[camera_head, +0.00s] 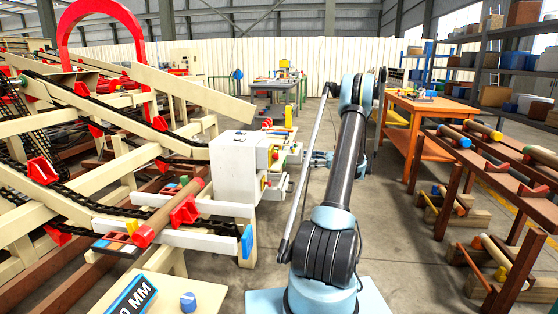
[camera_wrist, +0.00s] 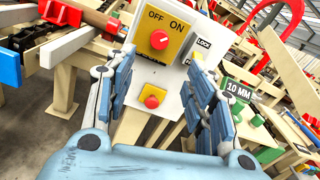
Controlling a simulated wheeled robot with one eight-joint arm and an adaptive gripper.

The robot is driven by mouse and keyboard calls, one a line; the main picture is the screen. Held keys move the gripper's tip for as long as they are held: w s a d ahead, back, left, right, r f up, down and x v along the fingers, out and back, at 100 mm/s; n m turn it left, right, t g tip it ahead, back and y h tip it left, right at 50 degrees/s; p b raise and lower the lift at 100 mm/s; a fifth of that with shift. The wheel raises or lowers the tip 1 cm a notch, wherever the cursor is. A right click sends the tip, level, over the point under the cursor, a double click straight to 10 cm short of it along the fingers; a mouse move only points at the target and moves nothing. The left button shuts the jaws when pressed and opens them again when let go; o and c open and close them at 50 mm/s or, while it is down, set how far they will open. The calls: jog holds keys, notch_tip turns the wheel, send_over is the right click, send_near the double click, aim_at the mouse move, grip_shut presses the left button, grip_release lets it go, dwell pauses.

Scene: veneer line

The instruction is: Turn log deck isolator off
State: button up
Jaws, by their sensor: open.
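A white control box (camera_head: 234,168) stands left of my arm in the head view. Its face fills the middle of the wrist view. A red rotary knob (camera_wrist: 159,40) sits on a yellow plate (camera_wrist: 171,49) marked OFF and ON; I cannot tell which mark it points to. Below it is a red button (camera_wrist: 152,101) on a second yellow plate. No label naming the log deck isolator is readable. My gripper (camera_wrist: 161,62) is open and empty, its fingers either side of the box face, apart from the knob. It also shows in the head view (camera_head: 314,158), right of the box.
A log conveyor with chains (camera_head: 130,115) and cream beams fills the left. A "10 MM" sign (camera_wrist: 239,90) is right of my fingers in the wrist view. An orange table (camera_head: 430,105) and a log rack (camera_head: 490,165) stand right. Concrete floor between is clear.

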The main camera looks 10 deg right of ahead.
aim_at(275, 156)
jog(key=x, duration=1.4)
jog(key=shift+a, duration=0.3)
jog(key=shift+w, duration=0.1)
